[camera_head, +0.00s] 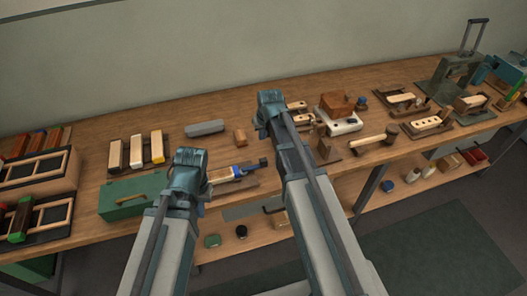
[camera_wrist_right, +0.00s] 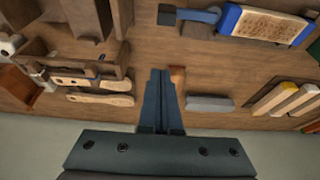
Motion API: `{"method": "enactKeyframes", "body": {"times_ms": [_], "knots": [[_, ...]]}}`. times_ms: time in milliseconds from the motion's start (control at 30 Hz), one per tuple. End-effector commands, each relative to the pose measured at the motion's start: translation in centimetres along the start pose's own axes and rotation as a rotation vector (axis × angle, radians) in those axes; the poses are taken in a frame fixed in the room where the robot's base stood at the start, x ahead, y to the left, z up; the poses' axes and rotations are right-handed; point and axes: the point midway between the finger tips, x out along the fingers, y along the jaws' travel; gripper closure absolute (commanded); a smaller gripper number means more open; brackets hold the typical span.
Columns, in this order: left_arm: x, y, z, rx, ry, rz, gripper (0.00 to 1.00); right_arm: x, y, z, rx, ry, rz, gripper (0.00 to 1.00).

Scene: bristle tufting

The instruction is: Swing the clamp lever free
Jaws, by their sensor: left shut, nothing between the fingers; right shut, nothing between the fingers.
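I cannot tell for certain which part is the clamp lever. My left gripper (camera_head: 188,157) is shut and empty, left of the blue tool.
A small brown block (camera_wrist_right: 178,76) appears beside the right fingertips, with a grey block (camera_wrist_right: 210,103) nearby. A green box (camera_head: 130,198), pale bars (camera_head: 136,150), a brown block on a white base (camera_head: 336,104) and a mallet (camera_head: 375,139) also occupy the bench (camera_head: 90,140).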

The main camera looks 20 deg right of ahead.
Motion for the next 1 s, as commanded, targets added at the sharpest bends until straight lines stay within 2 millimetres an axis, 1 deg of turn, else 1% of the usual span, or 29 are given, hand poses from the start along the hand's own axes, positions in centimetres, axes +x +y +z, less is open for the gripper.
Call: {"method": "enactKeyframes", "body": {"times_ms": [167, 367, 567, 900, 967, 1000], "knots": [[0.4, 0.0, 0.0, 0.0, 0.0, 0.0, 1.0, 0.4, 0.0, 0.0, 0.0, 0.0, 0.0, 1.0], [1.9, 0.2, -0.1, 0.0, 0.0, 0.0, 1.0, 2.0, 0.0, 0.1, 0.0, -0.001, 0.0, 1.0], [4.4, 0.4, -0.3, 0.0, 0.0, 0.0, 1.0, 4.7, 0.0, 0.1, 0.0, -0.001, 0.0, 1.0], [9.2, 0.9, -0.6, 0.0, 0.0, 0.0, 1.0, 9.8, 0.0, 0.1, 0.0, -0.001, 0.0, 1.0], [10.0, 1.0, -0.6, 0.0, 0.0, 0.0, 1.0, 10.6, 0.0, 0.1, 0.0, -0.001, 0.0, 1.0], [10.1, 1.0, -0.6, 0.0, 0.0, 0.0, 1.0, 10.6, 0.0, 0.5, 0.0, -0.001, 0.0, 1.0]]}}
